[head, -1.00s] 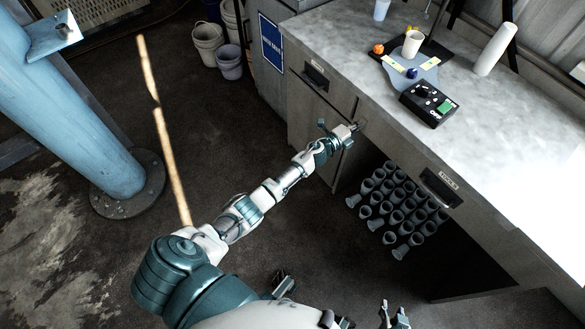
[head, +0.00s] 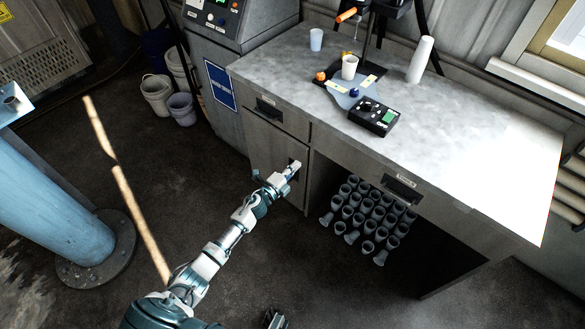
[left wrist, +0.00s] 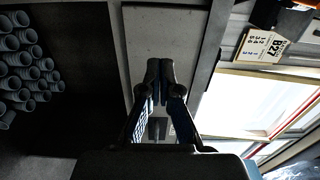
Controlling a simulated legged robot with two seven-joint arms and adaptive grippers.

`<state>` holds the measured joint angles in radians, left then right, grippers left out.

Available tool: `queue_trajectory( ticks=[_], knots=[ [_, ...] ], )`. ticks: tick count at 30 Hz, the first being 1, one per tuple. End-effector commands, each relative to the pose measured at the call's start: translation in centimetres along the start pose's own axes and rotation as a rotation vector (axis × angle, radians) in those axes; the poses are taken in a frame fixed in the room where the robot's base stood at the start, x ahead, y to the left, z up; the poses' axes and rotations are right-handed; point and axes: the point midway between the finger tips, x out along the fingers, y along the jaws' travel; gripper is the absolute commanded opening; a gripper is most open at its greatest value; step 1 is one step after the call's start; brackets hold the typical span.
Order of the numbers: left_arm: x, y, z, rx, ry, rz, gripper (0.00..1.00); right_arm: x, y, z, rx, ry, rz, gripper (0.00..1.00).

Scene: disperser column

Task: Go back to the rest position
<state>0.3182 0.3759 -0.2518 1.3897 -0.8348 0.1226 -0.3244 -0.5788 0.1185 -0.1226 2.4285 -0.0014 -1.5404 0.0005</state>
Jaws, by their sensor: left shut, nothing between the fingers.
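My left gripper (head: 293,169) is at the end of my left arm, which reaches up from the bottom of the head view. It overlaps the right part of the grey cabinet door (head: 267,146) below the worktop; I cannot tell whether it touches it. In the left wrist view the two dark fingers (left wrist: 160,70) meet at their tips with nothing held, in front of a pale upright panel (left wrist: 163,38).
The worktop (head: 475,150) holds a black control box (head: 374,117), a white cup (head: 349,67) and a white cylinder (head: 420,60). A blue column (head: 45,205) stands left. Buckets (head: 157,96) are behind. Dark floor is open around my arm.

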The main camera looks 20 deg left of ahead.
Motion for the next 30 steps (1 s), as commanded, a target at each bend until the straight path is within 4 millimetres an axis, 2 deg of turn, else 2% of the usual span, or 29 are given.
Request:
queue_trajectory(
  ticks=[11,14,16,17,20,21,23,24,26,27,30],
  knots=[
    [-0.9,0.3,-0.2,-0.013,-0.007,0.008,0.00,0.6,0.1,-0.3,-0.002,0.002,0.001,0.40],
    [-2.3,2.5,-0.1,-0.114,-0.064,0.055,0.00,1.9,0.0,-0.3,-0.002,-0.003,0.000,0.40],
    [-4.5,5.5,-0.1,-0.241,-0.145,0.121,0.00,3.5,-0.1,-0.2,-0.003,-0.006,-0.001,0.40],
    [-5.7,7.1,-0.2,-0.307,-0.188,0.157,0.00,4.3,-0.1,-0.1,-0.004,-0.009,-0.001,0.40],
    [-11.0,13.0,-1.0,-0.536,-0.354,0.297,0.00,7.2,-0.2,0.3,-0.007,-0.017,-0.002,0.40],
    [-13.4,15.4,-1.7,-0.624,-0.422,0.357,0.00,8.4,-0.3,0.7,-0.008,-0.020,-0.003,0.40],
    [-17.2,18.6,-2.9,-0.743,-0.522,0.445,0.00,10.0,-0.3,1.2,-0.010,-0.025,-0.004,0.40],
    [-19.8,20.6,-3.8,-0.816,-0.587,0.504,0.00,11.0,-0.4,1.6,-0.011,-0.027,-0.004,0.40],
    [-23.8,23.2,-5.5,-0.919,-0.685,0.592,0.00,12.4,-0.4,2.4,-0.013,-0.033,-0.005,0.40],
    [-26.5,24.7,-6.7,-0.982,-0.750,0.651,0.00,13.2,-0.5,2.9,-0.014,-0.035,-0.005,0.40],
    [-33.0,27.6,-10.1,-1.117,-0.898,0.788,0.00,15.1,-0.5,4.2,-0.016,-0.044,-0.006,0.40]
  ],
)
